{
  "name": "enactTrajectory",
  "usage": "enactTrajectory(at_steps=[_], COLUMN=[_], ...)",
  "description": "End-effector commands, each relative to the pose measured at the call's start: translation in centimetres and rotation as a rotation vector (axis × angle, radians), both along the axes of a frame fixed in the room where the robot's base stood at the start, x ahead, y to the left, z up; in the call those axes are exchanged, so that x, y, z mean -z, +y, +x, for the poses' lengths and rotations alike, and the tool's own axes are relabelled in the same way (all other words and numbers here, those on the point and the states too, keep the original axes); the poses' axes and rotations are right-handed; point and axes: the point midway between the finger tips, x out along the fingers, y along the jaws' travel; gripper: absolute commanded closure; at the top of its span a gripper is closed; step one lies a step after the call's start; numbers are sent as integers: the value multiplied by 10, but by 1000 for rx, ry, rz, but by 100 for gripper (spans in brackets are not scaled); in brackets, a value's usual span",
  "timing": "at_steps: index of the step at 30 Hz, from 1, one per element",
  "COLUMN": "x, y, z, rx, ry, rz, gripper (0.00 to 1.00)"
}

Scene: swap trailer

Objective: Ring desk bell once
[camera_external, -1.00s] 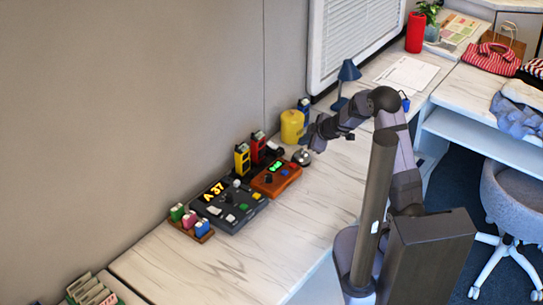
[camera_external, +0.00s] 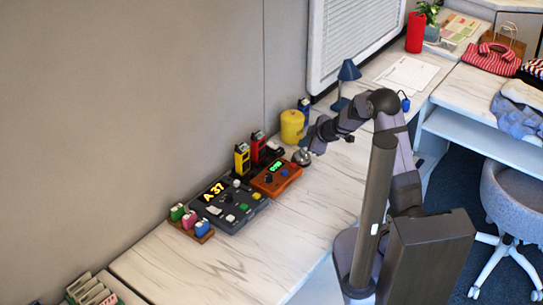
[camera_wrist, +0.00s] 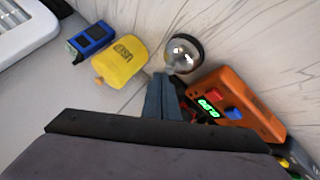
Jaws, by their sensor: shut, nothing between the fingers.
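The desk bell (camera_external: 302,157) is a small silver dome on a dark base on the white marbled desk. It shows in the wrist view (camera_wrist: 183,55) just beyond my fingertips. My gripper (camera_external: 313,142) is shut and empty, right above the bell or very close to it in the external view. In the wrist view the closed fingers (camera_wrist: 164,78) point toward the bell's near left side. I cannot tell whether they touch it.
An orange device (camera_external: 276,180) with a green display stands just left of the bell. A yellow container (camera_external: 292,127) stands behind it, with a blue item (camera_wrist: 90,38) beside that. A dark console (camera_external: 230,205) is further left. The desk front is clear.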

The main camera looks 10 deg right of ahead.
Motion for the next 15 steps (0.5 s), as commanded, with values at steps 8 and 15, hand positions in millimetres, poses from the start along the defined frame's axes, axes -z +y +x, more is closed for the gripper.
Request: enactTrajectory(at_steps=[8,15], x=[3,5], y=[0,0], z=[0,0], rx=[0,0], ry=[0,0], rz=[0,0], gripper=[100,100])
